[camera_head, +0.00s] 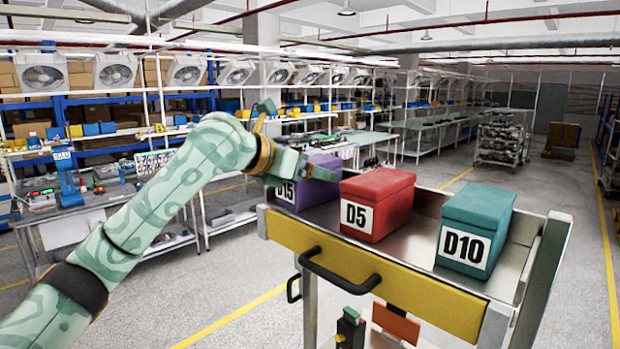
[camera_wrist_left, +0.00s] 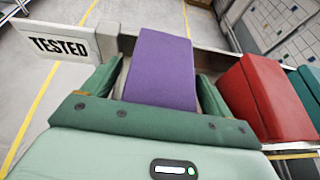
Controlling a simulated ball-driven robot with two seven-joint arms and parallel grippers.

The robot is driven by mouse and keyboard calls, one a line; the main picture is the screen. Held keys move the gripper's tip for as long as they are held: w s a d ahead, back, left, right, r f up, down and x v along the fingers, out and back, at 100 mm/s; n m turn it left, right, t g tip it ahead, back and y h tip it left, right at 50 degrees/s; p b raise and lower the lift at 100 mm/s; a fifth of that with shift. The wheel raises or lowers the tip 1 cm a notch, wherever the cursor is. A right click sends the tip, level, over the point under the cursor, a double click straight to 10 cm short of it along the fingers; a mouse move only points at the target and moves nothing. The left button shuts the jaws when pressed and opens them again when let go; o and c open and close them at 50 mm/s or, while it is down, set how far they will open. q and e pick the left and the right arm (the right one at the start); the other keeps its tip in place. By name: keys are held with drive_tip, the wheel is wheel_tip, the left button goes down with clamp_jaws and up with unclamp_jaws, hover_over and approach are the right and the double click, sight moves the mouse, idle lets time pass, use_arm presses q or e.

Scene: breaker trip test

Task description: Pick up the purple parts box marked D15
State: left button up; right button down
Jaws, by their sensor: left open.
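My left gripper (camera_head: 298,172) is over the box, coming in from the left. In the left wrist view the purple box (camera_wrist_left: 162,70) lies between the two green fingers of the left gripper (camera_wrist_left: 157,85), one on each side. The fingers are open, and a gap shows beside the left one; whether the right one touches the box I cannot tell. My right gripper is not in view.
A red box marked D5 (camera_head: 378,203) stands right beside the purple one, and a teal box marked D10 (camera_head: 475,227) farther right. The cart has a black handle (camera_head: 338,272) in front.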

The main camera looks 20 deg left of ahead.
use_arm(q)
drive_tip(key=shift+s+a, duration=0.1)
drive_tip(key=shift+s, duration=0.1)
drive_tip(key=c, duration=1.3)
drive_tip(key=shift+o, duration=0.2)
drive_tip(key=shift+w, duration=0.1)
